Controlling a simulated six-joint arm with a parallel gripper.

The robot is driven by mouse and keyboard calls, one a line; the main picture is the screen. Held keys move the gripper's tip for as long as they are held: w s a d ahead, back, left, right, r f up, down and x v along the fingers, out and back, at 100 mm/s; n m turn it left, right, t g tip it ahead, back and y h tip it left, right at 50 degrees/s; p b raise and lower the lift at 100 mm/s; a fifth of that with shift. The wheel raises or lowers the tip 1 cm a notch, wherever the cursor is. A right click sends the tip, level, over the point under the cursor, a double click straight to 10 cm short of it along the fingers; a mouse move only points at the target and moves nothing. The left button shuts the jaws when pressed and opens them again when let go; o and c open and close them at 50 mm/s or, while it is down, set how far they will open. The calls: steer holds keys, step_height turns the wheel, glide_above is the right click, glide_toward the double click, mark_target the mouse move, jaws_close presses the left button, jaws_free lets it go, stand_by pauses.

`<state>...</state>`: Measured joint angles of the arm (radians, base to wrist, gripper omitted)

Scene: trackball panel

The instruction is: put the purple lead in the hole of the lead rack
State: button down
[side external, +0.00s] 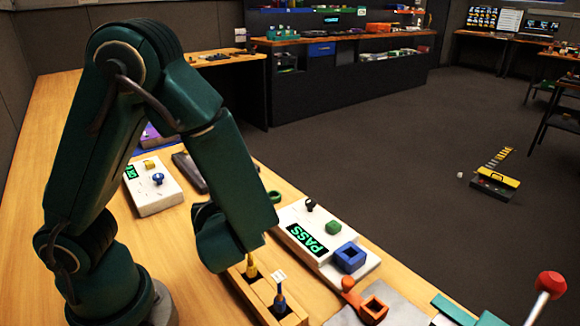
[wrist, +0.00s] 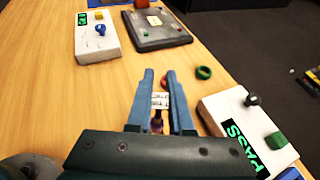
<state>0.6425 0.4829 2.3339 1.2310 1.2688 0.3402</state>
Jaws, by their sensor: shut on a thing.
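In the wrist view my gripper (wrist: 160,76) has its two blue fingers around a small thing with a white printed tag (wrist: 160,99) and a dark purple part (wrist: 157,122), which looks like the purple lead. Much of it is hidden between the fingers. In the side view the wooden lead rack (side external: 243,287) stands at the bottom centre, just below my wrist. My fingers and the held lead are hidden behind my arm there. I cannot tell which rack hole is free.
A white panel with a green PASS display (side external: 305,240) is right of the rack, with a blue square socket (side external: 349,257). A green ring (wrist: 203,72) lies beyond my fingers. A white box (wrist: 97,38) and dark tablet (wrist: 155,30) lie farther off. The wood at left is clear.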

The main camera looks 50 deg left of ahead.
steer(key=shift+f, duration=1.4)
steer(key=c, duration=0.7)
jaws_free()
steer(key=shift+c, duration=0.2)
steer(key=shift+d+r, duration=0.15)
steer(key=shift+d, duration=0.1)
steer(key=v, duration=1.1)
steer(key=s+a+n+g+h, duration=0.1)
steer(key=s+n+g+h, duration=0.5)
steer(key=n, duration=0.6)
steer(key=w+d+r+n+t+h, duration=0.2)
steer(key=w+r+n+t+h, duration=0.2)
steer(key=n, duration=0.6)
steer(key=shift+w+r+n+t+h, duration=0.2)
steer(key=shift+w+n+t+h, duration=0.2)
steer(key=shift+t+h, duration=0.7)
